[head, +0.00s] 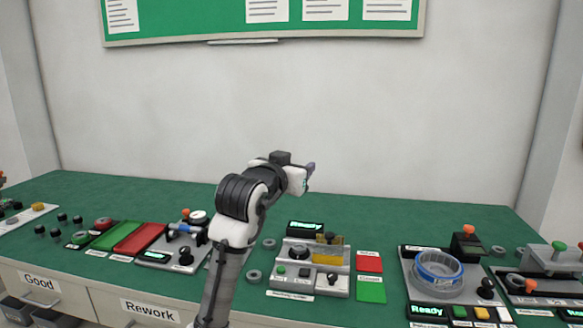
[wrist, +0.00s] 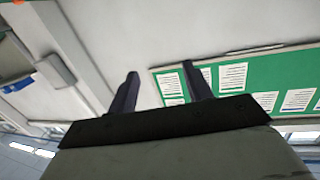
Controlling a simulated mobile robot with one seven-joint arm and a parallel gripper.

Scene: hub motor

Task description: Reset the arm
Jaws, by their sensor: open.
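My arm rises from the bottom of the head view, bent, with its end above the green bench. My gripper (wrist: 163,88) shows in the wrist view with two dark fingers spread apart and nothing between them. It is open and empty, and the wall and the green board (wrist: 234,80) lie beyond it. In the head view the gripper (head: 311,168) is small and partly hidden by the wrist, in front of the bare wall. It is well above the bench and touches nothing.
The green bench (head: 340,208) carries a grey station (head: 310,268) in the middle, a station with a blue ring (head: 438,270) at right, and red and green pads (head: 140,238) at left. Drawers labelled Good (head: 40,281) and Rework (head: 150,311) are below. The air above is clear.

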